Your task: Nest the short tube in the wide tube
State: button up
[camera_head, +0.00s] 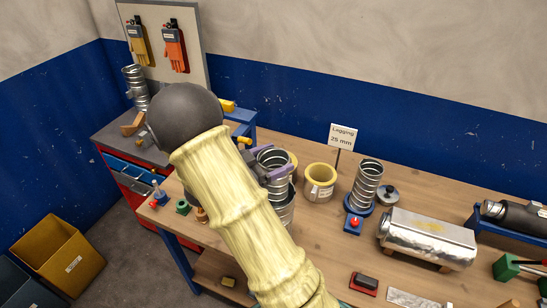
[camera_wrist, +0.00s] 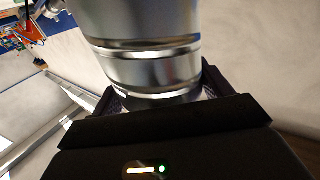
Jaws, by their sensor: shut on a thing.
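A ribbed silver metal tube (camera_head: 271,158) is held between the dark purplish fingers of my gripper (camera_head: 265,174), beside my arm in the head view. In the wrist view the tube (camera_wrist: 150,65) fills the space between the fingers of my gripper (camera_wrist: 160,95). More silver tube wall (camera_head: 284,208) shows directly below the fingers. I cannot tell whether this is the held tube's lower part or a separate wide tube around or under it. My arm hides its left side and base. Another ribbed silver tube (camera_head: 366,182) stands upright on a blue base to the right.
A yellow-rimmed silver sleeve (camera_head: 320,180) stands close to the right of the held tube. A "Lagging 25 mm" sign (camera_head: 342,136) is behind it. A foil-covered cylinder (camera_head: 428,240) lies at right. Bare wood (camera_head: 325,235) lies in front.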

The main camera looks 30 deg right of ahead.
jog(key=shift+f+b, duration=3.05)
jog(key=shift+f, duration=1.4)
jog(key=o, duration=1.5)
jog(key=s+a+b, duration=0.1)
jog(key=a+b, duration=0.4)
jog(key=a, duration=1.2)
jog(key=shift+a, duration=0.2)
jog(key=shift+d, duration=0.1)
